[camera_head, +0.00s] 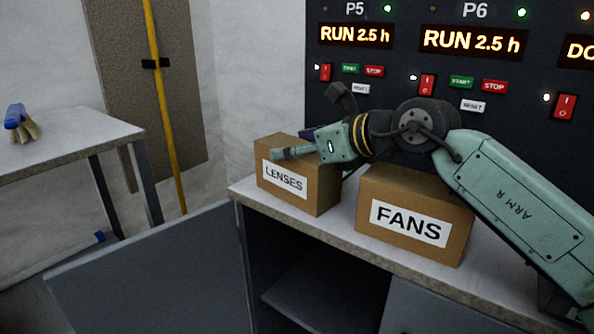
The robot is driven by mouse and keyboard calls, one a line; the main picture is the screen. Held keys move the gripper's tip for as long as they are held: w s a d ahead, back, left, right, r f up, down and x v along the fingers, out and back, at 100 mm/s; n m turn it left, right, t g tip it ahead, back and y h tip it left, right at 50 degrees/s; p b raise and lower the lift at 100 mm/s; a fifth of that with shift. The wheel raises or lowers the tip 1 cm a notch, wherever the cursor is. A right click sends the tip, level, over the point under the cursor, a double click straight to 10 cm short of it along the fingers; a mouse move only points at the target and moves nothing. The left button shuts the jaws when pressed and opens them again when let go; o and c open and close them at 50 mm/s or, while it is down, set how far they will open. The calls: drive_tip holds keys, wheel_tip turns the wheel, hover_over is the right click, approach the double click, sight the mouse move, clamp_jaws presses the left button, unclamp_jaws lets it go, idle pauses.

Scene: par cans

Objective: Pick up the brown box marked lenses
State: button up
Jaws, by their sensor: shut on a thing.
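The brown box marked LENSES (285,178) is at the left end of the grey counter, upright. My gripper (286,152) reaches it from the right and is shut on its upper part. One finger lies across the front face just above the white label; the other finger is hidden behind the box. The box's base appears to be at the counter top, and I cannot tell whether there is a gap under it.
A brown box marked FANS (414,216) stands close to the right, under my arm. A dark control panel (400,75) rises behind. The grey counter (345,228) has an open cabinet door (150,270) below. A table (75,143) with a blue-handled brush stands left.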

drive_tip(key=shift+f, duration=0.1)
drive_tip(key=c, duration=0.5)
